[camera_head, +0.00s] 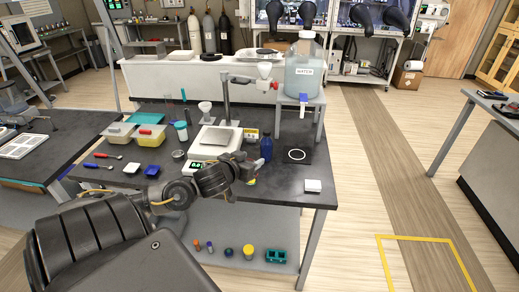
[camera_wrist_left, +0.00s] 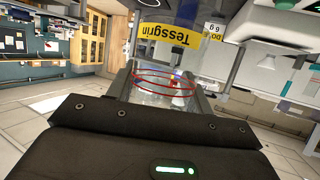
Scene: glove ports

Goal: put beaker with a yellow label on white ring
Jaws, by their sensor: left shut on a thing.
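My left gripper (camera_head: 243,172) is over the front part of the dark table, left of the white ring. In the left wrist view the gripper (camera_wrist_left: 160,92) is shut on a clear glass beaker (camera_wrist_left: 150,83) with red lines around it. A yellow label (camera_wrist_left: 170,36) reading "Tessgrin" shows upside down at the beaker's far part. In the head view the gripper mostly hides the beaker, with a bit of yellow (camera_head: 251,182) below the fingers. The white ring (camera_head: 296,155) is on a black square plate at the table's right side, and nothing stands on it. My right gripper is not in view.
A blue bottle (camera_head: 266,147) stands just left of the ring's plate. A balance (camera_head: 213,143) is behind my arm. A water tank (camera_head: 304,72) sits on a stand (camera_head: 318,101) behind the ring. A small white block (camera_head: 313,185) lies near the front right corner.

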